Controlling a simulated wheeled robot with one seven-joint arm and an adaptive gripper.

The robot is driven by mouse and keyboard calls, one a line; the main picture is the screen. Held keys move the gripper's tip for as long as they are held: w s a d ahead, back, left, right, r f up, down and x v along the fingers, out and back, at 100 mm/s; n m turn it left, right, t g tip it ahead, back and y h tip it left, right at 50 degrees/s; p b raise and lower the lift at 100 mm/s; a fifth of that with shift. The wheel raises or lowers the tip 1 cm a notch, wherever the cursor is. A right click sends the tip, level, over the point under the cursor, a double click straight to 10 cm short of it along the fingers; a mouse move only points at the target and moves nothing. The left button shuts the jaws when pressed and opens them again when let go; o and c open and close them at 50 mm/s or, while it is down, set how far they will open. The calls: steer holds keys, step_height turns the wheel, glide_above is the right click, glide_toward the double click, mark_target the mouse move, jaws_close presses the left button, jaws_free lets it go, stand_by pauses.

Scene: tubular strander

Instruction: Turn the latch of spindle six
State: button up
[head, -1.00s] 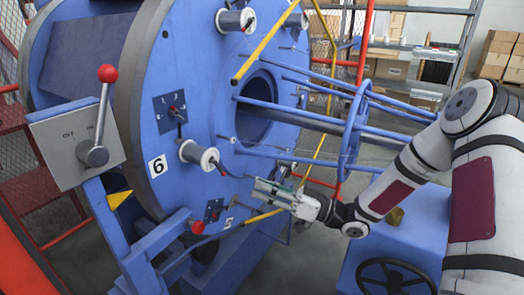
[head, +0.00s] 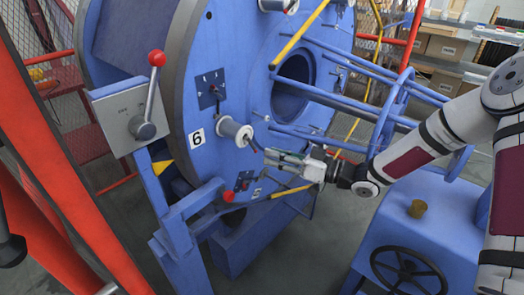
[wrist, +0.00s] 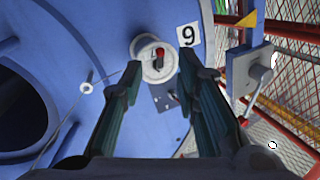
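The number 6 plate (head: 197,137) is on the blue disc's face and shows upside down in the wrist view (wrist: 188,36). Beside it is a pale spool on spindle six (head: 229,128), also in the wrist view (wrist: 146,45). A small red-tipped dark latch (wrist: 160,53) shows at the spool's end. My gripper (head: 270,157) is just right of and below the spool in the head view. In the wrist view its two dark fingers (wrist: 159,72) are apart, with the spool beyond and between their tips. I see no contact; the exact gap is unclear.
A dark square plate with a small red-tipped knob (head: 211,88) is above the spool. A switch box with a red-balled lever (head: 120,112) stands left. Blue rods (head: 345,62) extend right, near my arm. A handwheel (head: 408,271) is at lower right.

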mark_target(251, 144)
steer(key=shift+x, duration=2.35)
jaws_close()
